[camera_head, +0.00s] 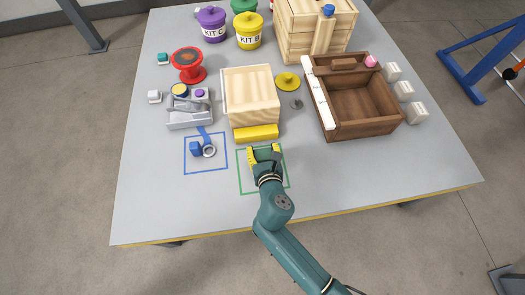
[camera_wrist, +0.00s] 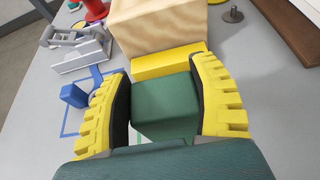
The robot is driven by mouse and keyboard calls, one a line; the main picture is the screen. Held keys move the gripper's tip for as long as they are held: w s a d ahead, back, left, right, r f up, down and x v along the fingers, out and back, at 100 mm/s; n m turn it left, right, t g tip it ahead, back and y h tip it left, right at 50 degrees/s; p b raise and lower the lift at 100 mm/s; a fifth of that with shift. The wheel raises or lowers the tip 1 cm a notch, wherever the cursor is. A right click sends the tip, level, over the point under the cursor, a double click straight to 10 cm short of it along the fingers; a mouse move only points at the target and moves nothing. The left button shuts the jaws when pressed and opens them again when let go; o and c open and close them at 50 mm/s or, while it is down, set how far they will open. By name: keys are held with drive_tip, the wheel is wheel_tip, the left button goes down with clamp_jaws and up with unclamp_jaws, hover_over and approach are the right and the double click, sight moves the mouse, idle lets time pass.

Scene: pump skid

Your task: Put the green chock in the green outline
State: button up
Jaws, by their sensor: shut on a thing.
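The green chock (camera_wrist: 165,105) sits between the two yellow fingers of my gripper (camera_wrist: 165,108) in the wrist view. My gripper (camera_head: 264,155) is shut on it. In the head view the gripper is over the far part of the green outline (camera_head: 287,175), and the chock is mostly hidden by the gripper. I cannot tell whether the chock touches the table. A yellow bar (camera_head: 256,133) lies just beyond the fingers, at the foot of a pale wooden block (camera_head: 252,95).
The blue outline (camera_head: 185,165) to the left holds a blue item with a ring (camera_head: 209,151). A grey caddy (camera_head: 190,115) stands behind it. A brown wooden box (camera_head: 360,105) stands at right. The table (camera_head: 400,165) is clear at front right.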

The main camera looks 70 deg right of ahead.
drive_tip(key=shift+w+r, duration=0.1)
drive_tip(key=shift+r, duration=0.05)
drive_tip(key=o, duration=1.3)
drive_tip(key=shift+f, duration=0.2)
drive_tip(key=shift+c, duration=0.2)
drive_tip(key=shift+r, duration=0.2)
drive_tip(key=p+v, duration=0.4)
drive_tip(key=v, duration=0.8)
